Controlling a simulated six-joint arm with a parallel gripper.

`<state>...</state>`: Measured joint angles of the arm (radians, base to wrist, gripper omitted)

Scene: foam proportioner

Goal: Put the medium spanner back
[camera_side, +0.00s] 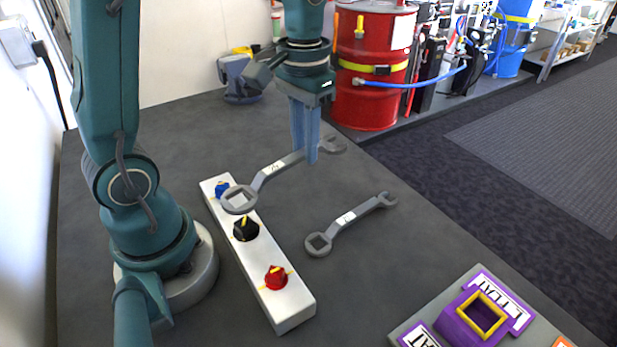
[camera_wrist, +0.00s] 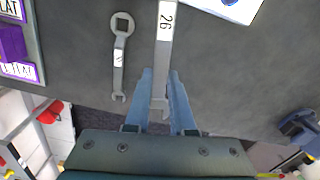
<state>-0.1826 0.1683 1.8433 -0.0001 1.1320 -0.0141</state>
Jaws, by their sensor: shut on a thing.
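My gripper (camera_side: 311,158) is shut on a grey open-and-box-end spanner (camera_side: 270,172), gripping its shank near the open end. The held spanner appears raised above the table, its square-holed box end over the blue-knob end of the white block in the side view. In the wrist view my gripper (camera_wrist: 160,78) has the held spanner (camera_wrist: 164,50) between its fingers, with a label reading like "26". A second, smaller-looking spanner (camera_side: 347,218) lies flat on the table, also seen in the wrist view (camera_wrist: 119,55). I cannot tell by label which one is medium.
The white block (camera_side: 258,262) carries blue, black and red knobs. A purple holder with a yellow-rimmed opening (camera_side: 463,322) stands at the front right. A red drum (camera_side: 368,75) stands behind the table. The dark table (camera_side: 390,265) is clear around the lying spanner.

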